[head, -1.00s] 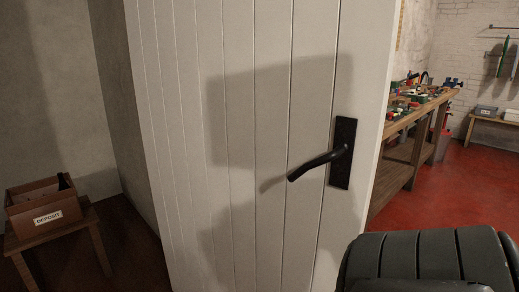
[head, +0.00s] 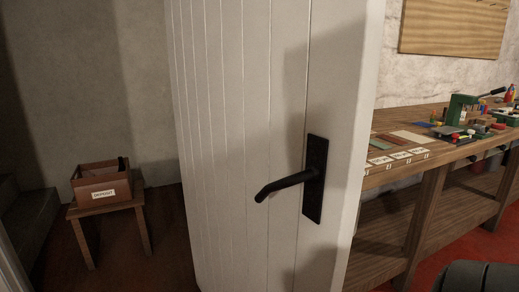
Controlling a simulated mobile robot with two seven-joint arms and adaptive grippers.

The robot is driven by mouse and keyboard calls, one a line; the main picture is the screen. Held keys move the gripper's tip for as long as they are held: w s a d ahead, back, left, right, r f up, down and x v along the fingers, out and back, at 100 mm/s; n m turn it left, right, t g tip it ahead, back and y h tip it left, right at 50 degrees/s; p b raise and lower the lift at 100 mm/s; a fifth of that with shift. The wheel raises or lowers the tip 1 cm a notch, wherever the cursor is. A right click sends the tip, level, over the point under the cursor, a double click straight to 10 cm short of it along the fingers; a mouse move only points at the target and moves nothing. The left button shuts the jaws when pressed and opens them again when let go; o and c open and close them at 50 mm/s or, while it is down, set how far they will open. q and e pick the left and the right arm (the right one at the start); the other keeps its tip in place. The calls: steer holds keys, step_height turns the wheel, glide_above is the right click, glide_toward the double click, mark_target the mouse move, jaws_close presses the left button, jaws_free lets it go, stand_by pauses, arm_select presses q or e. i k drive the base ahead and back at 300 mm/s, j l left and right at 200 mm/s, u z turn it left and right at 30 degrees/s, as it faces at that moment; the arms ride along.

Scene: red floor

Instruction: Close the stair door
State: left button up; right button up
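The stair door (head: 240,130) is a white panelled door standing open in the middle of the head view. Its black lever handle (head: 290,184) sits on a dark backplate near the door's right edge. A shadow falls across the upper right of the door. A dark rounded piece at the bottom right corner looks like part of my own body. Neither of my grippers shows in the view, and nothing is seen touching the door or its handle.
Left of the door, a box labelled DEPOSIT (head: 101,184) stands on a small wooden stool (head: 107,207). Grey steps (head: 28,222) are at the far left. To the right, a long wooden workbench (head: 432,170) holds tools and coloured parts. A little red floor (head: 455,248) shows below it.

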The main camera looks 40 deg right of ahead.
mark_target(264, 92)
steer(key=k+l, duration=0.1)
steer(key=l, duration=0.3)
steer(key=k+l+u, duration=0.1)
steer(key=l, duration=0.35)
steer(key=k+l, duration=0.15)
steer(key=l, duration=0.25)
steer(key=k+l+u, duration=0.1)
steer(key=l, duration=0.35)
steer(key=k+l, duration=0.2)
steer(key=l, duration=0.2)
steer(key=l+u, duration=0.15)
steer(key=l, duration=0.8)
steer(key=k, duration=0.05)
